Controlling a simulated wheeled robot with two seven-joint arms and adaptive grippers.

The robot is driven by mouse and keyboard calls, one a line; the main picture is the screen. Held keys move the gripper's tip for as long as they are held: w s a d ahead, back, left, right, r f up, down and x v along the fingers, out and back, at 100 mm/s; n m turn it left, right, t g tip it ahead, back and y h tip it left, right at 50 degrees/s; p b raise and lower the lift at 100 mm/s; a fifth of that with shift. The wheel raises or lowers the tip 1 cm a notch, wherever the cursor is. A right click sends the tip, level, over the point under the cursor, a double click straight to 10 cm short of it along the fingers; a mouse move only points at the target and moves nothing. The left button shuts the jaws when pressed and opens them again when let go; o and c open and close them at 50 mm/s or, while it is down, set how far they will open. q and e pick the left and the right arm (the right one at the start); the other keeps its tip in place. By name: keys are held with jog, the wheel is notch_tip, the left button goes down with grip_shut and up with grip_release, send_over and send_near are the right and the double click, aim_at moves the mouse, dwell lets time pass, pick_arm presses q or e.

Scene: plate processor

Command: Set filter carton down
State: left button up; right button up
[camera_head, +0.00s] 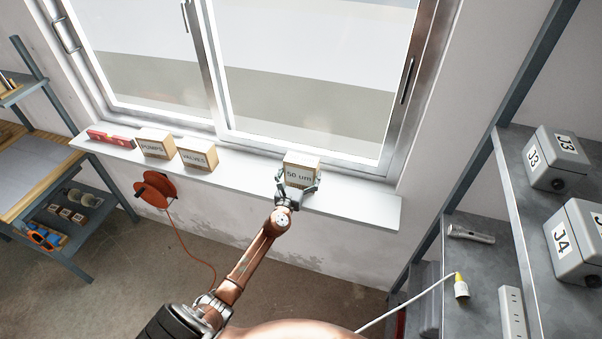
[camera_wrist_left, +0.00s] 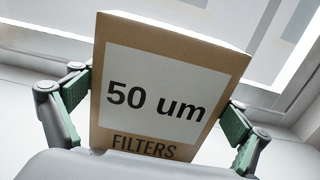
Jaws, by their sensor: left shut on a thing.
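The filter carton (camera_head: 301,168) is a brown box with a white label reading "50 um". In the head view it is at the right part of the white window sill (camera_head: 355,204). I cannot tell whether its base touches the sill. My left gripper (camera_head: 297,184) is shut on the carton, with fingers on both sides. In the left wrist view the carton (camera_wrist_left: 165,90) fills the middle, slightly tilted in the picture, and "FILTERS" shows below the label. The green finger pads (camera_wrist_left: 155,108) flank it. My right gripper is not in view.
A PUMPS carton (camera_head: 156,143), a VALVES carton (camera_head: 197,154) and a red level (camera_head: 111,138) stand on the sill to the left. The window is behind. The sill is clear between VALVES and the filter carton, and at its right end. A grey shelf (camera_head: 484,262) stands at right.

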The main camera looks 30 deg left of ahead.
pick_arm(q)
jog(key=shift+r, duration=0.15)
jog(key=shift+f, duration=0.2)
jog(key=o, duration=1.3)
jog(key=shift+r, duration=0.15)
jog(key=p+v, duration=0.1)
jog(key=v, duration=1.1)
